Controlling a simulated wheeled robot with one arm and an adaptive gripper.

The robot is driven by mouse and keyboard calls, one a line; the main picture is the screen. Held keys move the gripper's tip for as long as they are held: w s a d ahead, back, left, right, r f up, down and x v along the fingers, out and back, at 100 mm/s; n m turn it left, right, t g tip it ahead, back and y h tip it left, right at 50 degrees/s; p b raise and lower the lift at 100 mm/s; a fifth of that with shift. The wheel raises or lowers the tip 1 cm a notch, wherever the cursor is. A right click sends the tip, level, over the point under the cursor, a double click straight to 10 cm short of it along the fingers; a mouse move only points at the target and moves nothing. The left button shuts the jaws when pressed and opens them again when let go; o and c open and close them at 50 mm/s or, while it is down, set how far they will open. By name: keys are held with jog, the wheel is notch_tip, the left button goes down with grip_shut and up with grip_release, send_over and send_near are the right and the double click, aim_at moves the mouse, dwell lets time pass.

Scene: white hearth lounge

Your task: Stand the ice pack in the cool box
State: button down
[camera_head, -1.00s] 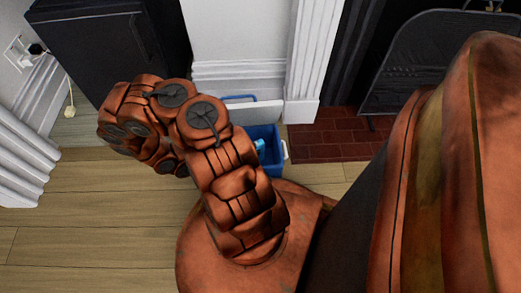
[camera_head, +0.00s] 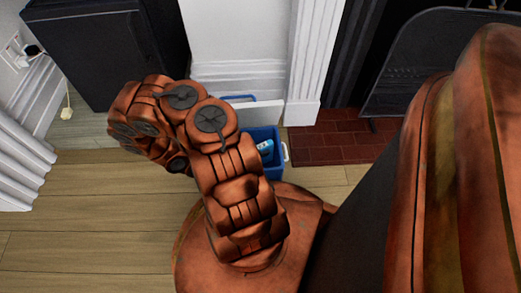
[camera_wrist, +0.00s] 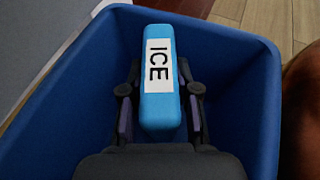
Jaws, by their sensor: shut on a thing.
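The ice pack (camera_wrist: 158,108) is a light blue block with a white label reading ICE. In the wrist view my gripper (camera_wrist: 160,97) is shut on it, one finger on each long side. The pack is inside the walls of the blue cool box (camera_wrist: 245,110) as seen from above; whether it touches the floor of the box cannot be told. In the head view the cool box (camera_head: 275,172) stands on the floor, partly hidden behind my arm. A small light blue part of the ice pack (camera_head: 265,146) shows inside it. My gripper is hidden there.
The box's white lid (camera_head: 262,112) stands open at the back, near the white wall. A brick hearth (camera_head: 335,138) and a dark fire screen (camera_head: 425,65) are to the right. A dark cabinet (camera_head: 100,45) is at the back left. Wooden floor lies clear at left.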

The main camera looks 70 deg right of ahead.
jog(key=shift+f+b, duration=0.55)
jog(key=shift+b, duration=0.1)
jog(key=c, duration=0.8)
grip_release()
jog(key=shift+c, duration=0.2)
jog(key=shift+r, duration=0.1)
jog(key=shift+w+a+r+p, duration=0.1)
jog(key=shift+r+p, duration=0.65)
jog(key=shift+p, duration=0.4)
jog(key=p+v, duration=0.4)
jog(key=v, duration=0.7)
jog(key=shift+w+a+p, duration=0.25)
jog(key=shift+a+p, duration=0.05)
jog(key=shift+p, duration=0.05)
